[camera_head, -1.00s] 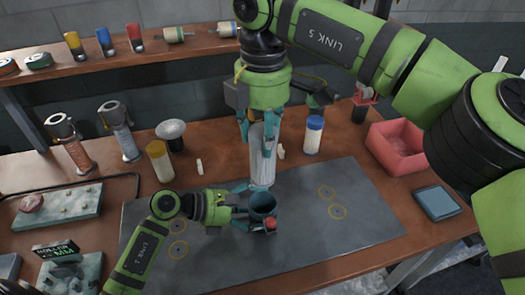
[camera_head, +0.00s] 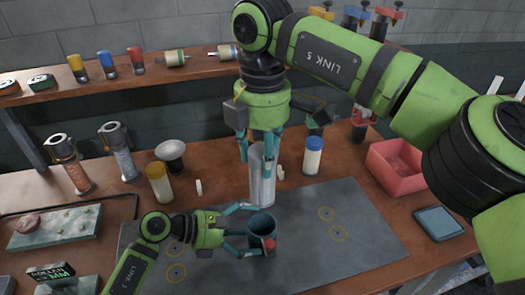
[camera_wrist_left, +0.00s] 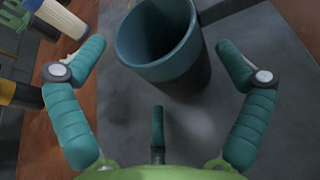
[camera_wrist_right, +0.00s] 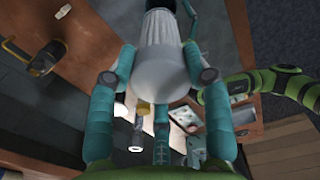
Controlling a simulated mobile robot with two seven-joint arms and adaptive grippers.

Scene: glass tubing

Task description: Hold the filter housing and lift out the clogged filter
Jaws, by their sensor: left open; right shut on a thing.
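The filter housing (camera_head: 263,228) is a dark teal open cup with a red part on its side, upright on the grey mat. Its open mouth shows in the left wrist view (camera_wrist_left: 160,45). My left gripper (camera_head: 250,230) is open, its fingers spread on either side of the housing. My right gripper (camera_head: 259,150) points down and is shut on the pale pleated filter (camera_head: 262,182). The filter hangs upright; in the head view its lower end shows just above the housing rim, apparently out of the cup. The right wrist view shows the filter (camera_wrist_right: 160,60) between the fingers.
A blue-capped white cartridge (camera_head: 313,157) and a yellow-capped one (camera_head: 159,184) stand behind the mat (camera_head: 350,250). A red bin (camera_head: 398,165) and a blue tablet-like slab (camera_head: 438,223) are at the right. The mat right of the housing is clear.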

